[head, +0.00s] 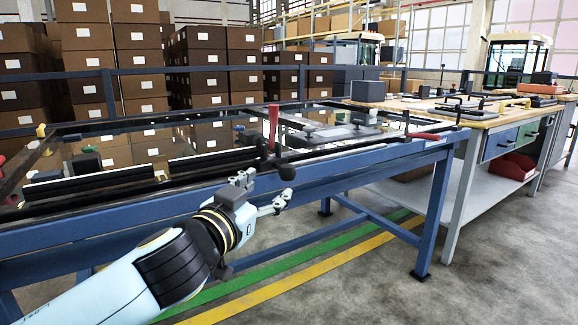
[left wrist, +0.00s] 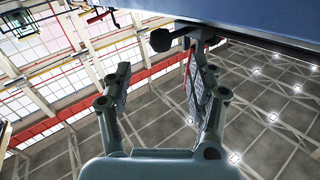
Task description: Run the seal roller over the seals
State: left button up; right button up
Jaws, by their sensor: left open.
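Two long black strips with pale edges, which look like the seals, lie along the near part of the blue trolley (head: 345,170): one at the left (head: 88,184) and one nearer the middle (head: 212,157). I cannot pick out the seal roller for sure. A red upright handle (head: 273,122) stands at the near edge, with a black ball knob (head: 287,172) below it. My left gripper (head: 263,190) is open and empty, in front of the trolley's near side, just below the knob. In the left wrist view the knob (left wrist: 160,40) shows beyond the open fingers (left wrist: 160,75). My right gripper is out of view.
A red-handled tool (head: 424,136) lies at the trolley's right end. A workbench (head: 480,118) with several tools and a grey box (head: 368,91) stands at the right. Stacked cartons (head: 100,70) are behind a blue rail. The floor at the front right is clear.

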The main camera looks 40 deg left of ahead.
aim_at(283, 175)
pick_arm(q)
jog(key=w, duration=0.3)
jog(key=w+a, duration=0.1)
jog(key=w, duration=0.2)
jog(key=w+a, duration=0.1)
jog(key=w, duration=0.3)
jog(key=shift+w+a+p, duration=0.1)
jog(key=shift+p, duration=0.2)
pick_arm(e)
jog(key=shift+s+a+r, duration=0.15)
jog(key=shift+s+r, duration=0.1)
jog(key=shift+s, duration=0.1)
pick_arm(q)
jog(key=shift+c, duration=0.5)
jog(key=c, duration=0.9)
grip_shut()
jog(key=shift+f, duration=0.1)
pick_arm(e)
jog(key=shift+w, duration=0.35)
